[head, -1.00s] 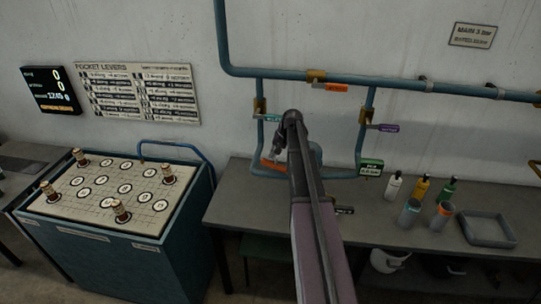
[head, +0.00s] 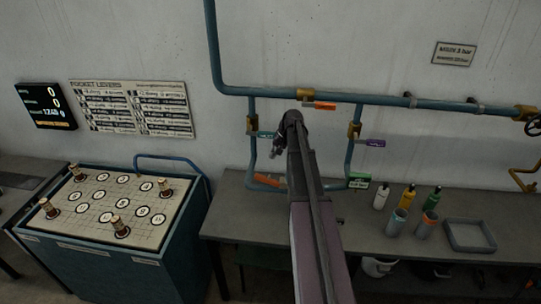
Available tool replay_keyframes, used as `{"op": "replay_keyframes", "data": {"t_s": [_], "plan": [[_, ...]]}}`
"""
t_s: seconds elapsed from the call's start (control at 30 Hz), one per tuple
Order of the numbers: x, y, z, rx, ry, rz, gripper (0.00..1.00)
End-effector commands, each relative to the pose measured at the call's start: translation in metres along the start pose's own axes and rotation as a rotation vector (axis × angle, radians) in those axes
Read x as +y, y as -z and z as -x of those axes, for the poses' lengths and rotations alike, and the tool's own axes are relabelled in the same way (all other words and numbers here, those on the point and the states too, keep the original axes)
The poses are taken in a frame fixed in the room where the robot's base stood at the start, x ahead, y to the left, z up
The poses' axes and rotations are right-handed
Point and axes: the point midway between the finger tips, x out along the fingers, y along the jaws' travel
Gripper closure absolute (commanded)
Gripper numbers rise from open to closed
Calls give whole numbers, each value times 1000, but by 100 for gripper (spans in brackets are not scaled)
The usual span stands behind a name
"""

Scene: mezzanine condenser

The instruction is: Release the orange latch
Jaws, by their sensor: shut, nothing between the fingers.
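Two orange pieces show on the blue pipework, and I cannot tell for sure which is the latch. One orange lever (head: 325,106) sits on the upper pipe beside a brass valve. The other orange piece (head: 269,180) lies along the lower left bend of the pipe loop, slightly tilted. My gripper (head: 275,152) is shut and empty. In the picture it is above and a little right of the lower orange piece, just below a teal lever (head: 266,134). Its depth from the pipes is hard to judge. My arm hides part of the loop's middle.
Bottles and cups (head: 396,222) and a grey tray (head: 467,236) stand on the bench at right. A blue cabinet (head: 112,265) with a gridded top stands at left.

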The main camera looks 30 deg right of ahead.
Motion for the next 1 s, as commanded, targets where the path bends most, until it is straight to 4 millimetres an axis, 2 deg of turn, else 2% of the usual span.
{"op": "replay_keyframes", "data": {"t_s": [0.03, 0.3, 1.0], "plan": [[-2, 0, 8, 0, 0, 0, 100], [-3, 0, 21, -1, 0, 1, 100], [-3, 0, 22, -1, 0, 2, 100]]}}
